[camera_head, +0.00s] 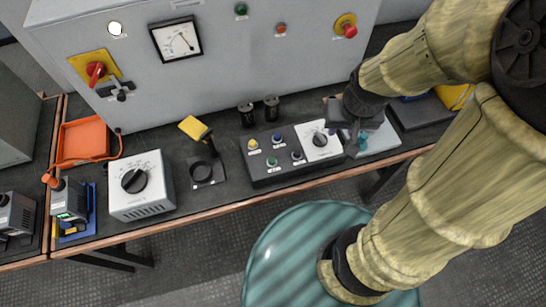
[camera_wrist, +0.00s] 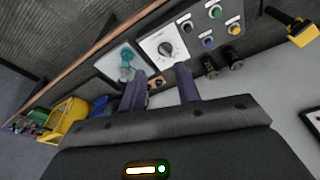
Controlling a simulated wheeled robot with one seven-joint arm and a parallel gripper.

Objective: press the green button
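The green button (camera_head: 272,162) is on the front part of a dark control box (camera_head: 262,178) on the bench. It also shows near the top of the wrist view (camera_wrist: 215,12). Yellow (camera_head: 252,144), blue (camera_head: 277,139) and black (camera_head: 297,155) buttons sit around it, with a white dial panel (camera_head: 320,140) to their right. My gripper (camera_wrist: 160,70) is open and empty, its two dark fingers apart. In the head view my gripper (camera_head: 350,130) is just right of the dial panel, away from the green button. Its fingertips are hard to make out there.
The grey cabinet (camera_head: 220,60) behind has a meter, a second green round part (camera_head: 241,9) and a red knob (camera_head: 350,30). Two black cylinders (camera_head: 259,112) stand behind the box. A light panel with a teal part (camera_wrist: 125,65) lies beside the dial.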

